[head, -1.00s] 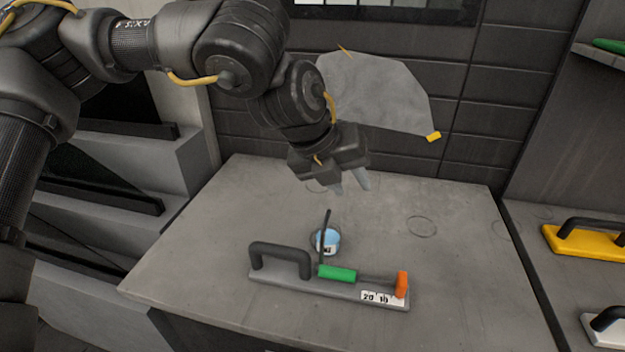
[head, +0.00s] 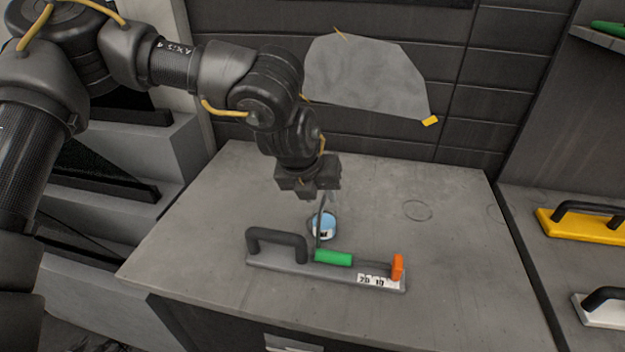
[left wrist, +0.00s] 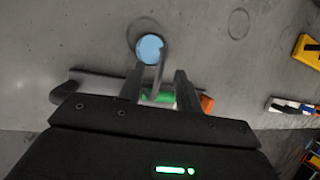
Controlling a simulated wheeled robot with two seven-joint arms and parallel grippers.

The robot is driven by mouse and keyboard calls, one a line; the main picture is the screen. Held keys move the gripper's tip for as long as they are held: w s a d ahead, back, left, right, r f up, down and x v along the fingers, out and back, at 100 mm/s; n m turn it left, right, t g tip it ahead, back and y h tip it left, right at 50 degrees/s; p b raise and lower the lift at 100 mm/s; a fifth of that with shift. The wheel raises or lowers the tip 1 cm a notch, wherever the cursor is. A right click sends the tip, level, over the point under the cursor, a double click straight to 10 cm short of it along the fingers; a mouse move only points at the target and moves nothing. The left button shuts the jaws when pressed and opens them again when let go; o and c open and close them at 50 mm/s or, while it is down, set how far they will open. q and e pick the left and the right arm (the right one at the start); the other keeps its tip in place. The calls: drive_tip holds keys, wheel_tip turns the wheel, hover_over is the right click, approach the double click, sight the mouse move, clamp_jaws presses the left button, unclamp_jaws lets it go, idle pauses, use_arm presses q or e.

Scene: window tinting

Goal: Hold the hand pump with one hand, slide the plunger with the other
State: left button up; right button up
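The hand pump (head: 325,275) lies on the grey table, with a grey base, a black handle (head: 276,241) at its left, a green sliding piece (head: 333,258) with an upright black lever (head: 320,222), and an orange end block (head: 398,267) at its right. My left gripper (head: 328,198) points down just above the lever's top. In the left wrist view its two fingers (left wrist: 158,88) are apart, with the lever showing between them; whether it touches either finger cannot be told. The fingers partly cover the pump there. My right gripper is not in view.
A yellow tool (head: 585,232) and a white tool (head: 603,312) lie on the right-hand surface. The table's right part is clear.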

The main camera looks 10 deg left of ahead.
sight(323, 200)
use_arm(q)
drive_tip(key=shift+x, duration=2.05)
drive_tip(key=shift+s, duration=0.1)
clamp_jaws()
